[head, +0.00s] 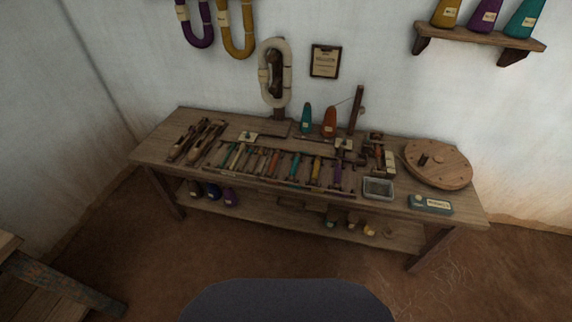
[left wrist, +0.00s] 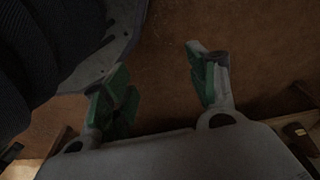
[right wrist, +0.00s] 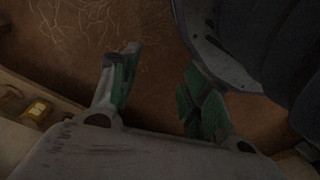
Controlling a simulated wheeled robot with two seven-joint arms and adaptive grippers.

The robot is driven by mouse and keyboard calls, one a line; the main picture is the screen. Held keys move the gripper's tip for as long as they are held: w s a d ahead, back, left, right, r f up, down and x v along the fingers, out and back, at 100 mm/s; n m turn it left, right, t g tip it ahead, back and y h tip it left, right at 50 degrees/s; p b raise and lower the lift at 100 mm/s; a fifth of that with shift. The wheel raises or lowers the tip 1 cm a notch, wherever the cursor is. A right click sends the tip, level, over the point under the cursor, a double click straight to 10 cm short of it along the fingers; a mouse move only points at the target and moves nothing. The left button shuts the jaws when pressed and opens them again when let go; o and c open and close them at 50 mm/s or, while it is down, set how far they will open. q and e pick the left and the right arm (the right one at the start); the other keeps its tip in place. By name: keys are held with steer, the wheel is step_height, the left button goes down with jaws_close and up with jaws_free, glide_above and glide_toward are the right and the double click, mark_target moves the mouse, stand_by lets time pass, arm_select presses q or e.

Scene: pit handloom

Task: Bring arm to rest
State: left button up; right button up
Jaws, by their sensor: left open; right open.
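My left gripper (left wrist: 165,85) shows in the left wrist view with its two green-padded fingers apart and nothing between them. It hangs over the brown floor, close beside my own dark body. My right gripper (right wrist: 158,88) shows in the right wrist view, also with fingers apart and empty, over the floor and beside my body. Neither arm nor gripper is in the head view.
A wooden workbench (head: 300,203) stands against the wall, with a rack of coloured bobbins, cones, a round wooden disc (head: 437,164) and a small tray (head: 378,188) on it. Another wooden frame (head: 60,285) is at lower left. The floor (head: 200,260) before the bench is clear.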

arm_select(q)
steer(key=s+a+r+p, duration=0.1)
steer(key=s+a+p, duration=0.2)
steer(key=s+p, duration=0.5)
steer(key=s+a+r+p, duration=0.1)
steer(key=s+a+p, duration=0.2)
steer(key=s+p, duration=0.6)
steer(key=shift+s+r+g+y+p, duration=0.3)
steer(key=shift+s+r, duration=0.05)
steer(key=shift+r, duration=0.05)
arm_select(e)
steer(key=s+d+r, duration=0.1)
steer(key=s+d, duration=0.2)
steer(key=s, duration=0.6)
steer(key=s+d+r, duration=0.1)
steer(key=s+d, duration=0.2)
steer(key=s, duration=0.5)
steer(key=shift+s+r+g+h, duration=0.3)
steer(key=shift+s+r, duration=0.1)
